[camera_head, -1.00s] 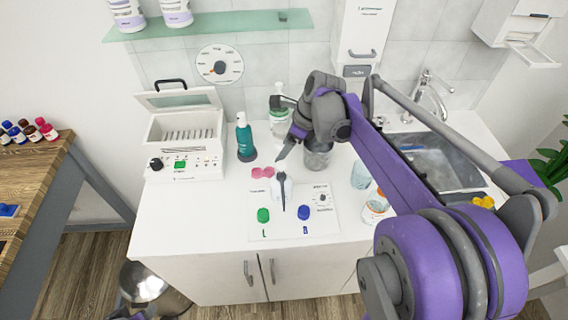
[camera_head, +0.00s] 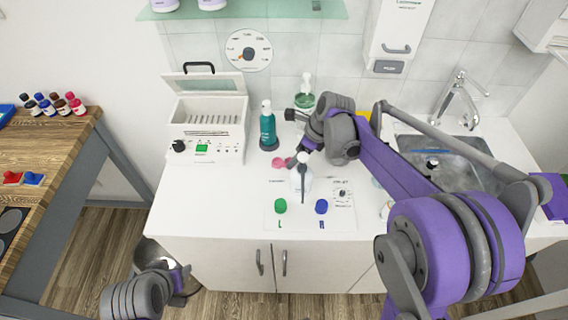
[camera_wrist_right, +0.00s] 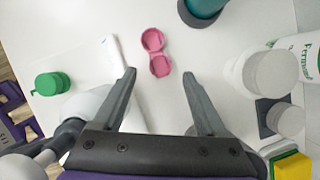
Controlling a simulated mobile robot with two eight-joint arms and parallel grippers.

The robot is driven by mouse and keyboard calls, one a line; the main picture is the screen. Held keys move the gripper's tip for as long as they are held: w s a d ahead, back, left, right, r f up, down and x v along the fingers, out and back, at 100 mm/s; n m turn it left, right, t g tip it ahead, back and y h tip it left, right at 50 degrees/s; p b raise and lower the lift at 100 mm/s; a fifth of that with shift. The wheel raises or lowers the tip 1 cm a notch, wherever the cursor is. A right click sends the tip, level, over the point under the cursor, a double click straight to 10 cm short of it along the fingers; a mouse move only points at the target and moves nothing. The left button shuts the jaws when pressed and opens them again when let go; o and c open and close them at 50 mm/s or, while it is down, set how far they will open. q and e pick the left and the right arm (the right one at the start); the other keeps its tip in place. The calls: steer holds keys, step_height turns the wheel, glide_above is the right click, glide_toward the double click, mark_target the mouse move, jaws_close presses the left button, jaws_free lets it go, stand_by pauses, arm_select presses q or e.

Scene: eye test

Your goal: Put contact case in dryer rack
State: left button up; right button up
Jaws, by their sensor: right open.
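The pink contact case (camera_head: 279,162) lies open-side up on the white counter; it also shows in the right wrist view (camera_wrist_right: 155,52). The dryer rack (camera_head: 208,132) is a white box with its lid raised and a row of slots inside, at the counter's left. My right gripper (camera_wrist_right: 158,88) is open and empty, above the counter; the case shows just beyond and between its fingertips, apart from them. My left gripper (camera_head: 183,277) is low at the bottom left, off the counter's front; its fingers cannot be made out.
A sink (camera_head: 450,160) is at right, a wooden table (camera_head: 60,150) at left.

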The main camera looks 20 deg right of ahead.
mark_target(284, 163)
steer(key=x, duration=0.3)
steer(key=shift+w+f, duration=0.1)
steer(key=shift+f, duration=0.1)
jaws_close()
